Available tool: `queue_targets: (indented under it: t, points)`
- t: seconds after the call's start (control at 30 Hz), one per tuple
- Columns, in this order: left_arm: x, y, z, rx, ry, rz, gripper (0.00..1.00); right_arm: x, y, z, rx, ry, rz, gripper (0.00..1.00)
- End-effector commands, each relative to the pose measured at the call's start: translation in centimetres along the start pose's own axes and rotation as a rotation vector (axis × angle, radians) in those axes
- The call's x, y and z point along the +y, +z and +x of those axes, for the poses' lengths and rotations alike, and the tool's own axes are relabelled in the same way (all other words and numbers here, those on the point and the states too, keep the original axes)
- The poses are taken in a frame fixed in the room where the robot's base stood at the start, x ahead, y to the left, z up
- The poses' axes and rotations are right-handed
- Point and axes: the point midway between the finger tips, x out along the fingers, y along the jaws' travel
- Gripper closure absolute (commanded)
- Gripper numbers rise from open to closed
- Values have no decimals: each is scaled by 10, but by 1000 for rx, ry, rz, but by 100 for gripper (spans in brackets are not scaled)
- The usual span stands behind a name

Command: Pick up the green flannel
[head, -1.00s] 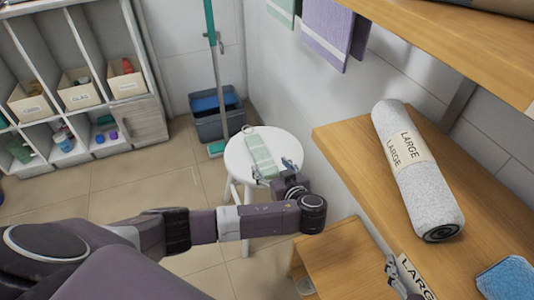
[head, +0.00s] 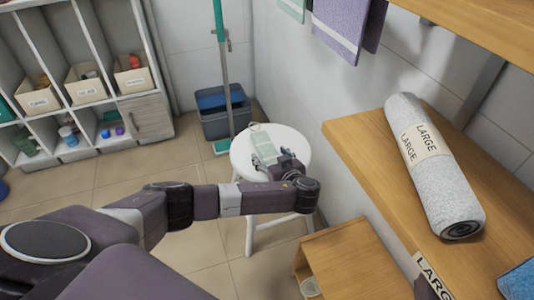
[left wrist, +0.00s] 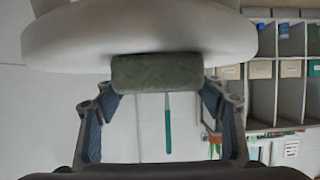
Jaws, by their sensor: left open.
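The green flannel (head: 262,143) is pale green with a light band and lies on the round white stool (head: 240,160). In the left wrist view, its dark green rounded end (left wrist: 157,73) shows at the stool's edge (left wrist: 80,40). My left gripper (head: 271,158) is at the near end of the flannel. Its fingers (left wrist: 161,95) are open, one on each side of the flannel, with small gaps. The arm hides the near part of the stool. A small part of my right gripper (head: 427,287) shows at the bottom right edge; its jaws are not clear.
A wooden shelf (head: 365,135) with a rolled grey towel (head: 425,150) stands to the right. A lower wooden unit (head: 355,265) is near the stool. A bucket (head: 222,120) with a mop (head: 222,60) stands behind. Purple towels (head: 340,25) hang on the wall.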

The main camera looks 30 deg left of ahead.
Motion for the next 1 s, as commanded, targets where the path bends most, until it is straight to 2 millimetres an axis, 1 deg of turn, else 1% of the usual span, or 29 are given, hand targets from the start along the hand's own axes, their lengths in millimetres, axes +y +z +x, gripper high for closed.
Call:
queue_targets:
  t: [0.23, 0.63, 1.0]
  points:
    - [0, 0, 1, 0, -1, 0, 36, 0, -2, 0, 7, 0, 0, 44]
    - [0, 0, 0, -1, 0, 0, 80, 0, -2, 0, 5, 0, 0, 44]
    - [0, -2, -1, -1, 0, 0, 82, 0, 0, 0, -4, 0, 0, 44]
